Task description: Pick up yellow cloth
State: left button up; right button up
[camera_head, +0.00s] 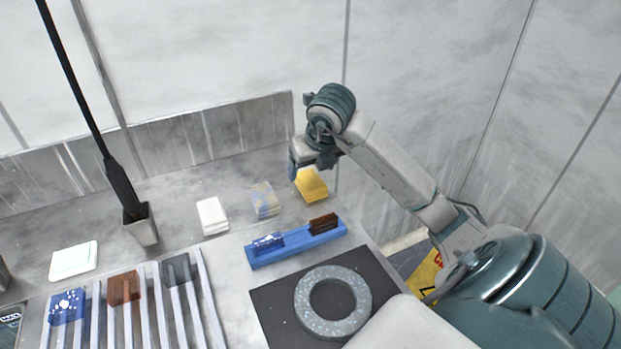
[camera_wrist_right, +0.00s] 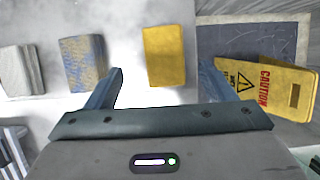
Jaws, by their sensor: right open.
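The yellow cloth (camera_head: 311,185) is a small folded stack on the grey table near its back right edge. In the right wrist view the yellow cloth (camera_wrist_right: 164,56) lies flat ahead of the fingers, between their lines. My right gripper (camera_head: 296,172) is just above and to the left of the cloth in the head view. In the right wrist view my right gripper (camera_wrist_right: 160,78) has its fingers wide apart with nothing between them. The cloth seems apart from the fingers. My left gripper is not in view.
A blue-and-yellow patterned cloth (camera_head: 265,200) and a white cloth (camera_head: 212,216) lie left of the yellow one. A blue tray (camera_head: 296,243) with two blocks lies in front. A caution sign (camera_wrist_right: 262,86) stands beyond the table's right edge.

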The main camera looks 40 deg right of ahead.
aim_at(311, 180)
jog(key=shift+b+x, duration=0.85)
jog(key=shift+b, duration=0.15)
jog(key=shift+s+d+f, duration=0.1)
jog(key=shift+d+f, duration=0.15)
jog(key=shift+f, duration=0.15)
jog(key=shift+p+x, duration=0.3)
jog(key=shift+x, duration=1.2)
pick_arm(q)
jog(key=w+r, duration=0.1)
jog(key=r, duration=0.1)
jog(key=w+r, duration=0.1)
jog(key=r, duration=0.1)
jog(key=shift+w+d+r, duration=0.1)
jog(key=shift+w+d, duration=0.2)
pick_arm(e)
jog(key=shift+s, duration=0.1)
jog(key=c, duration=1.1)
jog(key=shift+o, duration=0.2)
jog(key=shift+r, duration=0.1)
